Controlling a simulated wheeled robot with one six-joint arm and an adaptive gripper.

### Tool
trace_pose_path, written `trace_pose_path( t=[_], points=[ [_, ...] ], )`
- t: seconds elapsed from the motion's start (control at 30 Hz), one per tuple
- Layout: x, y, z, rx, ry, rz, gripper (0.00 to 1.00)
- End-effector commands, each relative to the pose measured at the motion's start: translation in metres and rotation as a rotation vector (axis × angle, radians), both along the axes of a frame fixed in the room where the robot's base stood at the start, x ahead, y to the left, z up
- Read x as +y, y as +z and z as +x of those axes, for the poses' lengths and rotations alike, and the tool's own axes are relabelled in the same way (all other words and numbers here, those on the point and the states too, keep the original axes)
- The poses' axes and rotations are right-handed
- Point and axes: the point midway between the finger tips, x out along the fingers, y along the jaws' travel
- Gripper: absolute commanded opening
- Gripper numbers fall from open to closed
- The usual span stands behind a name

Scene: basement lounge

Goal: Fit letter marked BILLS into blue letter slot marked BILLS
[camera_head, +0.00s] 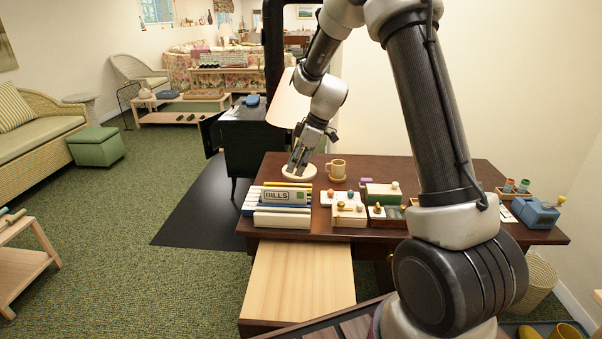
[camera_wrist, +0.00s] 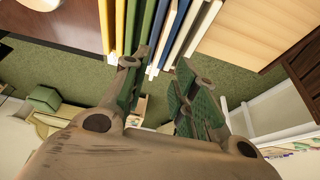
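A letter rack (camera_head: 283,220) with yellow, green, blue and white upright dividers stands at the left front of the dark desk. A pale plate reading BILLS (camera_head: 276,196) faces the head camera there; I cannot tell whether it is on a letter or a slot. In the wrist view the blue divider (camera_wrist: 158,38) and white strips run up from near the fingertips. My gripper (camera_head: 297,165) points down behind the rack, in front of the lamp. No separate letter can be made out.
A lamp (camera_head: 288,106) and a mug (camera_head: 337,168) stand close to my gripper on the desk (camera_head: 400,168). Small boxes with knobs (camera_head: 348,213) sit right of the rack. A bare pale wood surface (camera_head: 298,280) lies in front of it. A blue device (camera_head: 535,212) is far right.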

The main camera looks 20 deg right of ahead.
Motion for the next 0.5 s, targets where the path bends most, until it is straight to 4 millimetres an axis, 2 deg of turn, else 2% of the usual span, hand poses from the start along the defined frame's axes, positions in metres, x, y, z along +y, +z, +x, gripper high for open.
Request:
trace_pose_path(
  t=[0.17, 0.27, 0.37, 0.5],
  points=[
    [-0.002, 0.006, -0.002, 0.0, -0.004, -0.001, 0.28],
    [-0.005, 0.024, -0.013, 0.005, -0.042, -0.003, 0.28],
    [-0.014, 0.061, -0.039, 0.016, -0.128, -0.011, 0.28],
    [-0.032, 0.118, -0.099, 0.04, -0.315, -0.025, 0.28]
  ],
)
